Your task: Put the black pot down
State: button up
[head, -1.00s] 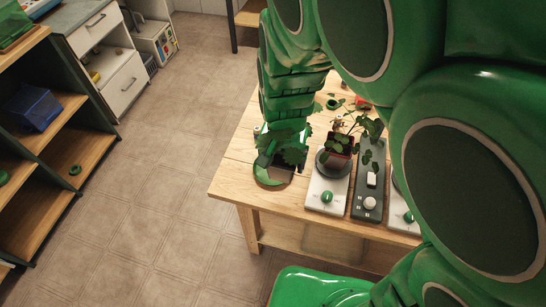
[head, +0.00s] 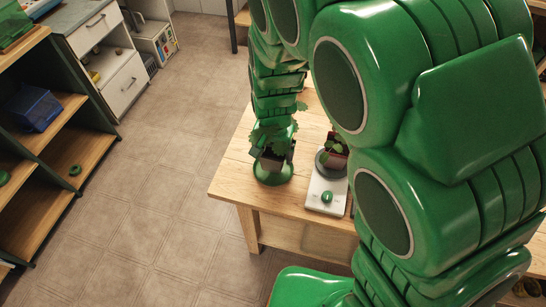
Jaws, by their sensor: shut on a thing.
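The black pot (head: 270,163) with a leafy green plant is in my gripper (head: 273,154), at the left part of the wooden table. My gripper is shut on it, its dark fingers at the pot's sides. A round green saucer (head: 272,178) is directly under the pot, its rim showing around the pot's base. The pot looks upright. I cannot tell whether its bottom touches the saucer. The leaves and my arm hide the pot's upper part.
A dark red potted plant (head: 336,159) stands on a white scale (head: 325,196) with a green knob, just right of the saucer. The wooden table (head: 232,184) is bare at its left edge. My arm hides its right side. Shelves (head: 75,150) stand far left.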

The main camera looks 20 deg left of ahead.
jog(key=shift+w+a+f, duration=0.15)
jog(key=shift+w+f, duration=0.05)
jog(key=shift+f, duration=1.6)
jog(key=shift+f, duration=0.15)
jog(key=o, duration=1)
notch_tip(320, 180, up, 12)
jog(key=shift+r, duration=0.2)
